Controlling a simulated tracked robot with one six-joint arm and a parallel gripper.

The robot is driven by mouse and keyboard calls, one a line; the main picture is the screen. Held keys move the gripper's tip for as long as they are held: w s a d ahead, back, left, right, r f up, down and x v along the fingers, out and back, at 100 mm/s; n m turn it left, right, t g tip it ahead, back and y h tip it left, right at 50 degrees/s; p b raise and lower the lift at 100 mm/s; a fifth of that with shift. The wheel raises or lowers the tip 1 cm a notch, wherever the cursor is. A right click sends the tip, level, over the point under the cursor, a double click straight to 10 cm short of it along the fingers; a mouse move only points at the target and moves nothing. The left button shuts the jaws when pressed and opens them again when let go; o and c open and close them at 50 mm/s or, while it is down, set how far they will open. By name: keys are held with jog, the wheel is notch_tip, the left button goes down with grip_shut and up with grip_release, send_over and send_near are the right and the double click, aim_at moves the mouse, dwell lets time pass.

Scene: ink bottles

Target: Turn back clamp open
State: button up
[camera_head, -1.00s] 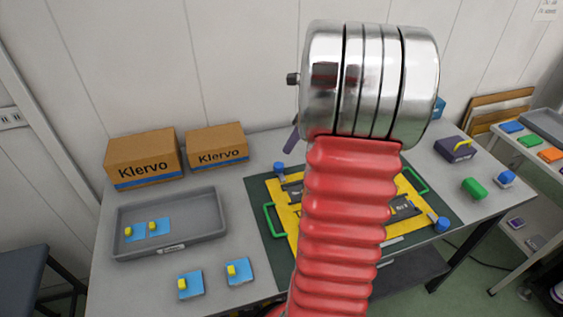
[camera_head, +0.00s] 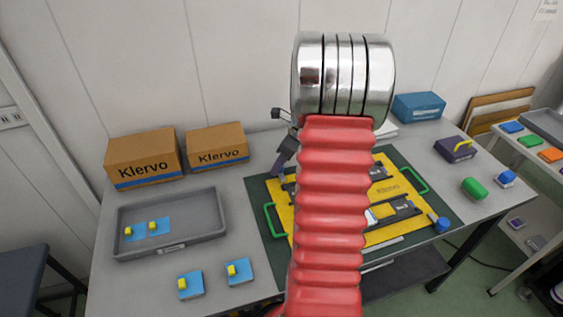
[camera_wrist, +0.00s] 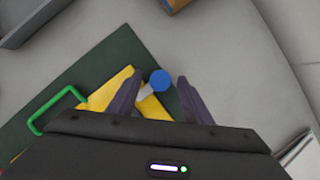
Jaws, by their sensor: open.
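The back clamp, with a blue knob (camera_wrist: 160,80) and a pale stem, stands at a corner of the yellow board (camera_wrist: 97,98). My gripper (camera_wrist: 159,88) is open, with one dark finger on each side of the knob in the wrist view. I cannot tell whether either finger touches it. In the head view my gripper (camera_head: 282,166) is at the board's back left corner and hides this knob. The yellow board (camera_head: 388,187) lies on a dark green mat (camera_head: 262,187). Another blue-knobbed clamp (camera_head: 441,224) is at its front right corner.
Green handles (camera_head: 269,220) (camera_head: 417,180) stand at the board's left and right sides. A grey tray (camera_head: 205,207) and two Klervo boxes (camera_head: 142,158) (camera_head: 217,146) are to the left. My red arm hides the board's middle.

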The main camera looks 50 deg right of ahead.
jog(key=shift+c, duration=0.6)
jog(key=shift+d, duration=0.1)
jog(key=c, duration=0.9)
jog(key=shift+c, duration=0.2)
jog(key=shift+n, duration=0.3)
jog(key=n, duration=0.2)
jog(key=n+y, duration=0.1)
jog(key=shift+w+n+g+y, duration=0.1)
jog(key=shift+n+g+y, duration=0.2)
jog(key=shift+n, duration=0.1)
jog(key=n, duration=0.2)
jog(key=n+g+y, duration=0.1)
jog(key=n, duration=0.1)
jog(key=shift+w+d+n, duration=0.1)
jog(key=shift+d+n, duration=0.05)
jog(key=shift+n, duration=0.15)
jog(key=n+g, duration=0.1)
jog(key=n, duration=0.1)
jog(key=n+g, duration=0.1)
jog(key=n, duration=0.2)
jog(key=shift+w+g+y, duration=0.15)
jog(key=shift+g+y, duration=0.15)
jog(key=shift+y, duration=0.1)
jog(key=shift+w+n+g, duration=0.1)
jog(key=shift+n+g, duration=0.6)
jog(key=shift+n, duration=1.3)
